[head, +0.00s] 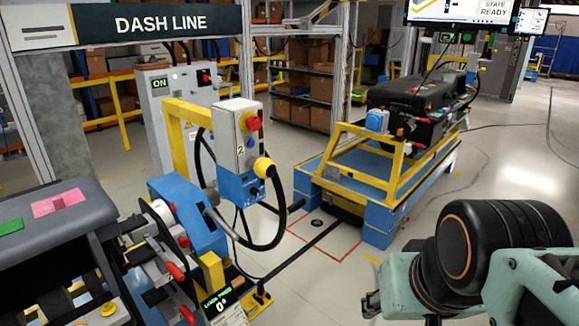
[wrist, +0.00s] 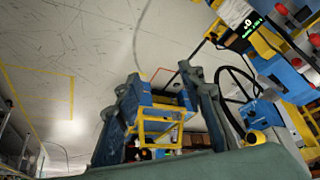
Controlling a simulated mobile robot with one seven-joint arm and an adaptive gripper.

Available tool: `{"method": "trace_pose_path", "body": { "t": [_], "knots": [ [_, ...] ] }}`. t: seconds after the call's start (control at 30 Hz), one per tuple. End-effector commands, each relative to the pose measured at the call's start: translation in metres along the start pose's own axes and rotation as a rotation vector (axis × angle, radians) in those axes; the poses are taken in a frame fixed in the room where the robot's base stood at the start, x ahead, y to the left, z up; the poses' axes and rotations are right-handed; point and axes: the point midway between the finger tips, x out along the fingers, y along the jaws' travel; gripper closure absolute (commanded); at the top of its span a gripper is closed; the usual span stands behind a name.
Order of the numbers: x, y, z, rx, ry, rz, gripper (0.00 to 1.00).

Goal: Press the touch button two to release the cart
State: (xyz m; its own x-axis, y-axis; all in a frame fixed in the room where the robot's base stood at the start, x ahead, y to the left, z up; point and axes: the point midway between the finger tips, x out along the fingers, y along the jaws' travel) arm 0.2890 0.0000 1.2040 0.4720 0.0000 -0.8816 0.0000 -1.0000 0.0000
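A grey control box marked "2" (head: 237,140) sits on a yellow post left of centre in the head view. It carries a red mushroom button (head: 252,123), a small blue button (head: 250,143) and a yellow dome (head: 264,167) at its lower right. I cannot tell which is the touch button. The cart (head: 380,215), blue with a yellow frame, stands right of the box. My gripper (wrist: 162,76) is open and empty, apart from the box; the cart shows between its fingers.
A dashboard module (head: 410,105) rests on the cart. Another dark module (head: 60,230) and a blue fixture (head: 190,215) with red handles stand at lower left. A black cable (head: 278,225) loops below the box. Open floor (head: 500,160) lies at right.

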Motion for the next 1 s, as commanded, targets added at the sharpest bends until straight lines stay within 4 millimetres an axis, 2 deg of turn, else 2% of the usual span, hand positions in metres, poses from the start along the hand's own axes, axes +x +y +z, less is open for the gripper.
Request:
{"method": "trace_pose_path", "body": {
  "t": [0.03, 0.3, 1.0],
  "knots": [
    [0.0, 0.0, 0.0, 0.0, 0.0, 0.0, 0.72],
    [0.0, 0.0, 0.0, 0.0, 0.0, 0.0, 1.0],
    [0.0, 0.0, 0.0, 0.0, 0.0, 0.0, 1.0]
  ]
}}
